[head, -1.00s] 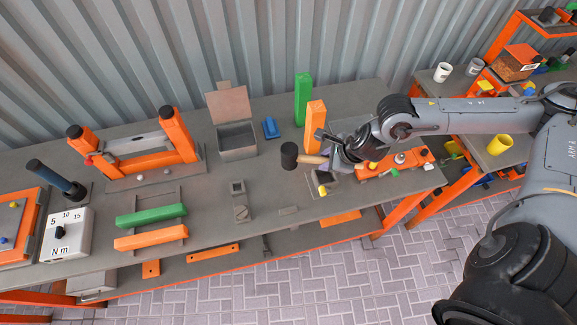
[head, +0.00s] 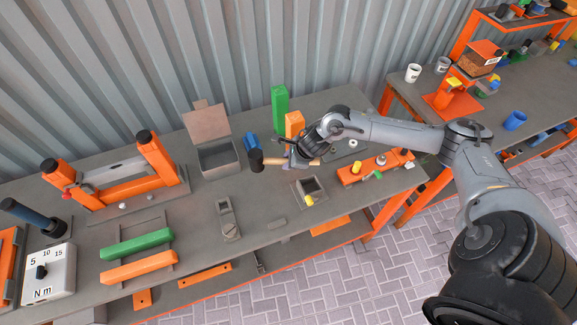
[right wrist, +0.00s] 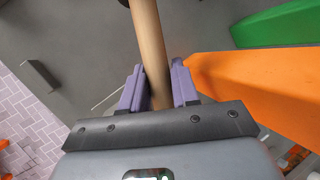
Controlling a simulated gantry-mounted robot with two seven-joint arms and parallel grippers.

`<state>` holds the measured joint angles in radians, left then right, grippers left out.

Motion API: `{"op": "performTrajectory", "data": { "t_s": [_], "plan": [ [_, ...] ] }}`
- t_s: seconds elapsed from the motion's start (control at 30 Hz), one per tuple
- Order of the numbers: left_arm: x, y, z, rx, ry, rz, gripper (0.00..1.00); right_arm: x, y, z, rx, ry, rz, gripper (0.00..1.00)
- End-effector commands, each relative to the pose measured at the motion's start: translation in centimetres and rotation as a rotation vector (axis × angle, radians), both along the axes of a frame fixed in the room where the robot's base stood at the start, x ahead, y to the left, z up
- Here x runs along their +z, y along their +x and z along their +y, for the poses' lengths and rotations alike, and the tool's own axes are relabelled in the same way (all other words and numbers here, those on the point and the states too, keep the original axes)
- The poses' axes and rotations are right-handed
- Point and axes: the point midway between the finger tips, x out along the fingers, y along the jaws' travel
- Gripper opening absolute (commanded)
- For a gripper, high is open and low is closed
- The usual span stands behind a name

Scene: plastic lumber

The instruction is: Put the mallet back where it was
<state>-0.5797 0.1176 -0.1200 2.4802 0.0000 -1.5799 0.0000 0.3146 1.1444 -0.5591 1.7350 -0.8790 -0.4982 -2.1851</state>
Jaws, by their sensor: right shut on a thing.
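The mallet has a black head (head: 257,160) and a light wooden handle. In the head view it lies sideways, head to the left, over the back right part of the grey bench (head: 190,215). My right gripper (head: 299,160) is shut on its handle. I cannot tell how high the mallet is above the bench. My left gripper is not in view.
An orange post (head: 294,124) and a green post (head: 280,108) stand close behind the right gripper. A blue object (head: 251,143) and an open grey box (head: 219,158) are left of it. A small grey bin (head: 312,187) and an orange rack (head: 373,168) lie in front and right.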

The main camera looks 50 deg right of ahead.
Motion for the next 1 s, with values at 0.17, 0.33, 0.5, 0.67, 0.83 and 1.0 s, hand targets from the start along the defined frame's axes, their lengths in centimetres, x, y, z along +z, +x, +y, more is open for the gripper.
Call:
{"op": "performTrajectory", "data": {
  "t_s": [0.17,0.33,0.5,0.67,0.83,1.0],
  "plan": [
    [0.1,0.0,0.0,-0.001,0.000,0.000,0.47,-0.6,0.3,-0.1,0.000,0.002,-0.002,0.00],
    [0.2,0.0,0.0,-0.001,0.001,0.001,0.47,-2.7,0.3,-0.1,-0.003,0.001,0.000,0.00],
    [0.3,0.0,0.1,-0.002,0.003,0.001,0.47,-4.0,0.3,-0.1,-0.001,0.000,-0.002,0.00],
    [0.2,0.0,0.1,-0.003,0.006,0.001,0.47,-4.0,0.3,-0.1,-0.001,0.000,-0.003,0.00],
    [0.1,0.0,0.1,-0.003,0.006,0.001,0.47,-4.2,0.3,-0.1,-0.001,-0.001,-0.003,0.00],
    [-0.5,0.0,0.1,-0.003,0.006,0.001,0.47,-4.7,0.3,-0.1,-0.001,-0.001,-0.003,0.00]
  ]
}}
